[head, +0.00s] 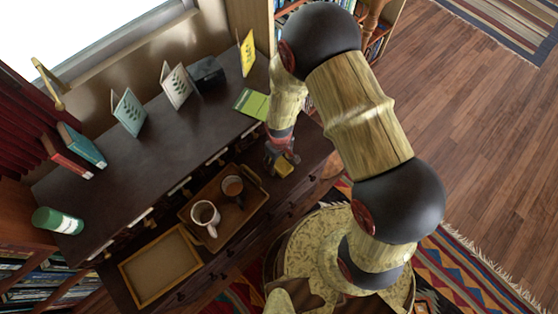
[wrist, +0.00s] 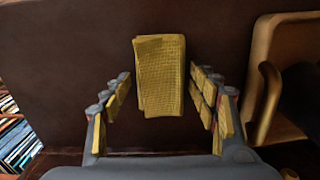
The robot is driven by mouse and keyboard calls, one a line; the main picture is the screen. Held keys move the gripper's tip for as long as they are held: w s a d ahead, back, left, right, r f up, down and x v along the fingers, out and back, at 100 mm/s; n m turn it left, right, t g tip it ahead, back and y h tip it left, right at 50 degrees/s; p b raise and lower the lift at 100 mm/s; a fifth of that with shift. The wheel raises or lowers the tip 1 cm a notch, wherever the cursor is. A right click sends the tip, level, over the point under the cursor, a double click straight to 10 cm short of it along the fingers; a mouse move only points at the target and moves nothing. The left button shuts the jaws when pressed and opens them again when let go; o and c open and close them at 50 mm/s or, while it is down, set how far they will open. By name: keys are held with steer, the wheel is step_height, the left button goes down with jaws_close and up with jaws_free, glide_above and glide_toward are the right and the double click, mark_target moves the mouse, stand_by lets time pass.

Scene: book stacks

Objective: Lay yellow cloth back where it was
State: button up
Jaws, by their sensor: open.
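The yellow cloth (wrist: 160,75) is a small folded, textured rectangle lying on the dark wooden surface in the wrist view. In the head view the cloth (head: 284,166) shows just beside my gripper (head: 278,152), to the right of the wooden tray. My gripper (wrist: 161,105) is open in the wrist view, with one padded finger on each side of the cloth. There is a visible gap between each finger and the cloth.
The wooden tray (head: 184,211) with a white mug (head: 204,217) and a brown mug (head: 233,188) stands left of the cloth. An empty wooden frame-like tray (head: 160,266) is further left.

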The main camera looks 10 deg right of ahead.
stand_by(0.3)
step_height(320, 180, up, 13)
steer(key=p, duration=0.3)
step_height(320, 180, up, 9)
steer(key=m+t, duration=0.1)
glide_above(279, 161)
steer(key=w+d, duration=0.2)
steer(key=s+d+r+m+t, duration=0.2)
steer(key=d+r, duration=0.2)
steer(key=r, duration=1.1)
steer(key=s+d+r+m+t, duration=0.1)
steer(key=s+d+r+m, duration=0.1)
steer(key=s+r, duration=0.4)
steer(key=s+d+r+m+t, duration=0.1)
steer(key=s+d+r, duration=0.3)
steer(key=s+r, duration=0.2)
steer(key=shift+s+r+m+t, duration=0.2)
steer(key=shift+r+m+t, duration=0.1)
steer(key=shift+r+m, duration=0.15)
steer(key=shift+f, duration=0.1)
step_height(279, 161, down, 4)
steer(key=b, duration=0.4)
steer(key=shift+r, duration=0.25)
